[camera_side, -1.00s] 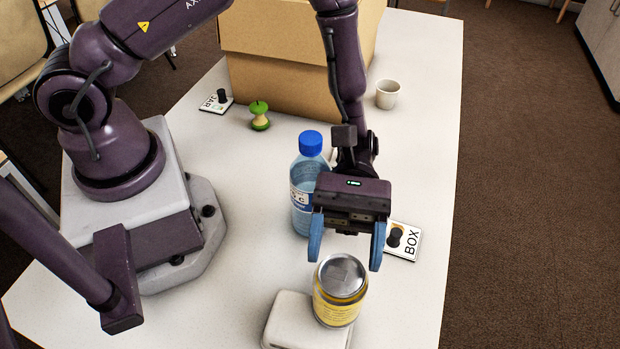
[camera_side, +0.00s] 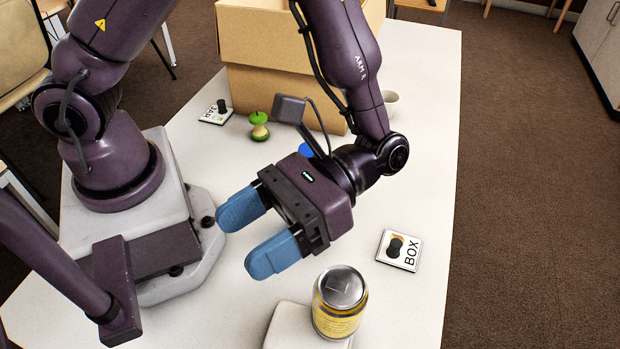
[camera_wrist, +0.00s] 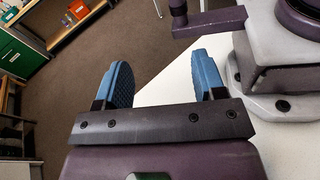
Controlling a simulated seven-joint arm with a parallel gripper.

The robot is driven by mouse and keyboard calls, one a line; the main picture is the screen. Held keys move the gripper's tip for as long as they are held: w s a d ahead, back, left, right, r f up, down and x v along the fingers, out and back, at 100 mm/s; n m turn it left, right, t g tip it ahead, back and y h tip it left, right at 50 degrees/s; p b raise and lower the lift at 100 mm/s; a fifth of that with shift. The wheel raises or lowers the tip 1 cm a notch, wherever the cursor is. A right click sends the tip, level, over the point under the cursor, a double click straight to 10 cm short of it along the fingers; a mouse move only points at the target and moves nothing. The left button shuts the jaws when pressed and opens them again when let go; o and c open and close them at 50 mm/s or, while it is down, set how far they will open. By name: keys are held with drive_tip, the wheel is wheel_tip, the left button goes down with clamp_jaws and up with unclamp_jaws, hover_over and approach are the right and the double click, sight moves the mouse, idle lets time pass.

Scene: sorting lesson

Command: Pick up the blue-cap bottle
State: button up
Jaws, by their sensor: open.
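The blue-cap bottle is almost wholly hidden behind my gripper and wrist in the side view; only a bit of its blue cap (camera_side: 306,150) shows. My gripper (camera_side: 257,232) is open and empty, its two blue fingers apart and pointing to the left and down, away from the bottle. In the wrist view the two blue fingers (camera_wrist: 165,82) are also apart, with floor and a strip of white table beyond them. The bottle is not seen in the wrist view.
A green apple core (camera_side: 259,126), another card (camera_side: 216,112), a cardboard box (camera_side: 290,95) and a partly hidden cup (camera_side: 391,101) are farther back.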

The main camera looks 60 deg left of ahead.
drive_tip(key=a+f+m+t+y, duration=0.1)
drive_tip(key=a+m+t+y, duration=0.7)
drive_tip(key=m+y, duration=0.65)
drive_tip(key=w+d+r+m+t+y, duration=0.3)
drive_tip(key=w+d+m+t+y, duration=0.35)
drive_tip(key=t, duration=0.85)
wheel_tip(320, 180, down, 4)
drive_tip(key=m+t+h, duration=0.1)
drive_tip(key=m+h, duration=0.1)
drive_tip(key=shift+w+f+x, duration=0.1)
drive_tip(key=shift+f+x, duration=0.1)
drive_tip(key=shift+x, duration=1.95)
drive_tip(key=shift+w+f+x, duration=0.1)
drive_tip(key=shift+f+x, duration=0.1)
drive_tip(key=shift+x, duration=1.95)
drive_tip(key=shift+w+f+x, duration=0.1)
drive_tip(key=shift+f+x, duration=0.1)
drive_tip(key=shift+x, duration=1.95)
drive_tip(key=shift+d, duration=0.1)
clamp_jaws()
